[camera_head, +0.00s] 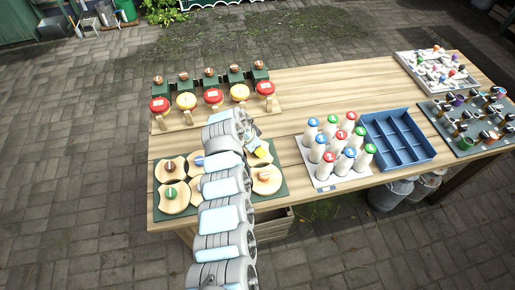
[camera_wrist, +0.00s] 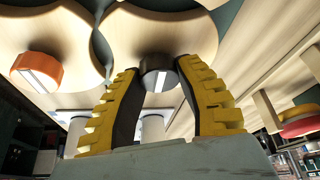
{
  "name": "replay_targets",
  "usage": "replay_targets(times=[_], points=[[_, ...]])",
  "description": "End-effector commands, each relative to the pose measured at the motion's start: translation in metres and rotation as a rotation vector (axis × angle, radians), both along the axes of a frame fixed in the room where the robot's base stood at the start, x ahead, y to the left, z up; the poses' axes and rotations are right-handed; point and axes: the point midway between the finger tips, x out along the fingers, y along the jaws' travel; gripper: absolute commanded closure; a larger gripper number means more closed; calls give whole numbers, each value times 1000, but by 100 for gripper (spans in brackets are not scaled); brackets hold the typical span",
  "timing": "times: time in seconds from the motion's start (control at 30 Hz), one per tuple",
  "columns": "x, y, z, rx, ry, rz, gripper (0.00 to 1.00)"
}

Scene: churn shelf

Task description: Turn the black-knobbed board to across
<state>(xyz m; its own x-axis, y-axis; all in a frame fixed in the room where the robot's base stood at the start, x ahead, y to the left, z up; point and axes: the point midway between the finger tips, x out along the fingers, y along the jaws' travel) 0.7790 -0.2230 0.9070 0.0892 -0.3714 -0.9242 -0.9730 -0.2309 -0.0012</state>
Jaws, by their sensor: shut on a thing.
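The black knob (camera_wrist: 158,80) sits on a pale wooden board (camera_wrist: 150,35) in the wrist view. A light stripe marks the knob's face. My gripper (camera_wrist: 160,72) has its yellow-ridged fingers on either side of the knob, shut on it. In the head view my gripper (camera_head: 261,153) is over the upper right of the dark green mat (camera_head: 157,209). My arm and gripper hide the black-knobbed board there, so its angle cannot be read.
Beside it, a board with an orange knob (camera_head: 264,176) shows. Boards with a brown knob (camera_head: 169,166) and a green knob (camera_head: 171,193) lie left. Red and yellow discs (camera_head: 213,96) stand behind. White bottles (camera_head: 330,157) and a blue divided tray (camera_head: 398,138) stand right.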

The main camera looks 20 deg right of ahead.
Motion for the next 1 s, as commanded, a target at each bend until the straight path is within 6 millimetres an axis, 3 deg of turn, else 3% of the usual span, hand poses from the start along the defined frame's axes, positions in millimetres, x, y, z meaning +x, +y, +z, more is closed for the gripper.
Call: replay_targets(times=[0.47,1.0], points=[[-1,-1,1,-1,0,103,100],[-2,-2,-1,-1,0,541,100]])
